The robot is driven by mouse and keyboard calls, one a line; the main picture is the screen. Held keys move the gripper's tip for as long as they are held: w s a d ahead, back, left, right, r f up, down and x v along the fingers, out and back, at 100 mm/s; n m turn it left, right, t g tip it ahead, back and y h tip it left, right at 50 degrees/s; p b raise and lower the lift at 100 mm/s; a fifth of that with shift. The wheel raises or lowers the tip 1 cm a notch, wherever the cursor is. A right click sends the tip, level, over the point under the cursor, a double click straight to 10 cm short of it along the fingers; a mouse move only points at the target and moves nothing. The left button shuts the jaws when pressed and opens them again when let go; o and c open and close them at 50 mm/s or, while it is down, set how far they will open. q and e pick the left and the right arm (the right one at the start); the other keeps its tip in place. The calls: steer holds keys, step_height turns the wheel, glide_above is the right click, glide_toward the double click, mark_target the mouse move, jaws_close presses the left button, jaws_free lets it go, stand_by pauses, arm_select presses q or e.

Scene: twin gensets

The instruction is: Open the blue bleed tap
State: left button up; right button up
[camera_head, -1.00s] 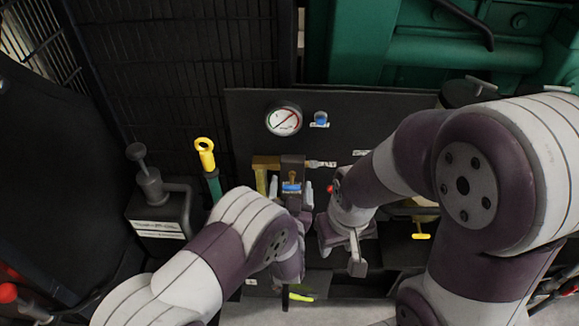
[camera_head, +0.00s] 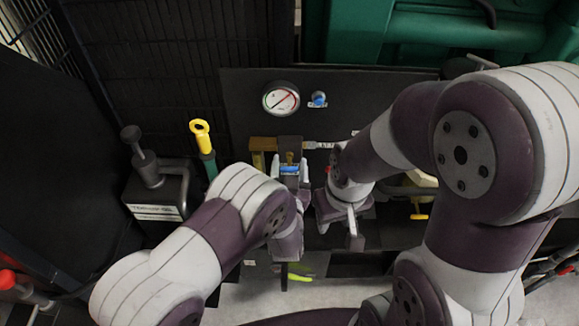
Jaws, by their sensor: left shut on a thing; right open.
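My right gripper (camera_head: 344,226) is open and empty, just right of the left one, low in front of the panel.
A round gauge (camera_head: 281,98) and a small blue knob (camera_head: 318,99) sit higher on the dark panel (camera_head: 390,88). A yellow-topped handle (camera_head: 201,134) and a dark labelled unit (camera_head: 157,190) stand at left. Yellow levers (camera_head: 418,216) lie right of the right gripper. Green machinery is behind.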

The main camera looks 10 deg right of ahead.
arm_select(q)
steer(key=n+b, duration=0.2)
steer(key=n, duration=0.1)
steer(key=n+b, duration=0.1)
steer(key=shift+f+n, duration=0.3)
steer(key=n+b, duration=0.4)
steer(key=shift+f+n, duration=0.1)
steer(key=shift+n, duration=0.2)
steer(key=n+b, duration=0.3)
steer(key=b, duration=0.1)
steer(key=n+b, duration=0.4)
steer(key=b, duration=0.1)
steer(key=n+b, duration=0.4)
steer(key=shift+f, duration=0.25)
steer(key=shift+r+n+b, duration=0.25)
steer(key=shift+n+b, duration=0.95)
steer(key=shift+b, duration=0.35)
steer(key=o, duration=0.8)
steer(key=shift+c, duration=0.2)
steer(key=shift+o, duration=0.9)
steer(key=shift+d+r, duration=0.1)
steer(key=shift+d, duration=0.05)
steer(key=shift+r, duration=0.1)
